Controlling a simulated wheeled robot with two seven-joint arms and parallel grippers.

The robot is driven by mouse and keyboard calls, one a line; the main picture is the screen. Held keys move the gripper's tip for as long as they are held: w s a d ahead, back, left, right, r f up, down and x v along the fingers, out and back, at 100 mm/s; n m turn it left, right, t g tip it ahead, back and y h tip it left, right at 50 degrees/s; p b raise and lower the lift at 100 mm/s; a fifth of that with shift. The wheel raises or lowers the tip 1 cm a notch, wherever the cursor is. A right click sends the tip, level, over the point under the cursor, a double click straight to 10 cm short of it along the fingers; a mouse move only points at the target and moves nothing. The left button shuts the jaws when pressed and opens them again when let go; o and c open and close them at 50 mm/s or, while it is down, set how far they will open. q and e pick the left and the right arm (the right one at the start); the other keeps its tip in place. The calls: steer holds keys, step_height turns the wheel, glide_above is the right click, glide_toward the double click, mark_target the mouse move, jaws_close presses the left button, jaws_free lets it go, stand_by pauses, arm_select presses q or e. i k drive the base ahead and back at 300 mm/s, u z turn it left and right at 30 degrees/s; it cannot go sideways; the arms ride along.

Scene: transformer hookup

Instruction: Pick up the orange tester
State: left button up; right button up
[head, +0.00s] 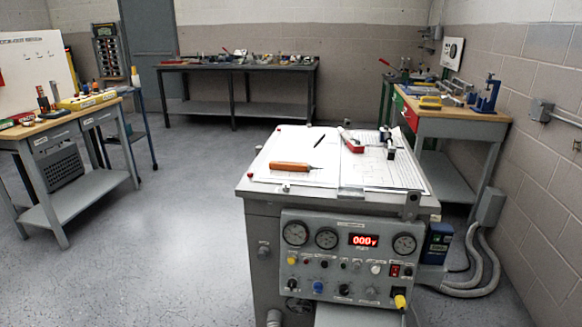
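An orange tool with a slim, handle-like body (292,166) lies on white paper sheets on top of the grey test cabinet (250,189). It looks like the orange tester, lying flat and roughly sideways, with nothing touching it from above. Neither of my grippers shows in the head view.
A black pen (319,140) and a red-and-grey device (352,140) lie on the same papers. The cabinet front has gauges and a red display (363,240). Workbenches stand left (75,200), at the back (215,67) and right (465,128). Open floor (180,235) lies left of the cabinet.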

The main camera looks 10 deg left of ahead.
mark_target(275, 165)
steer(key=u, duration=1.85)
steer(key=i, duration=3.1)
steer(key=z, duration=2.85)
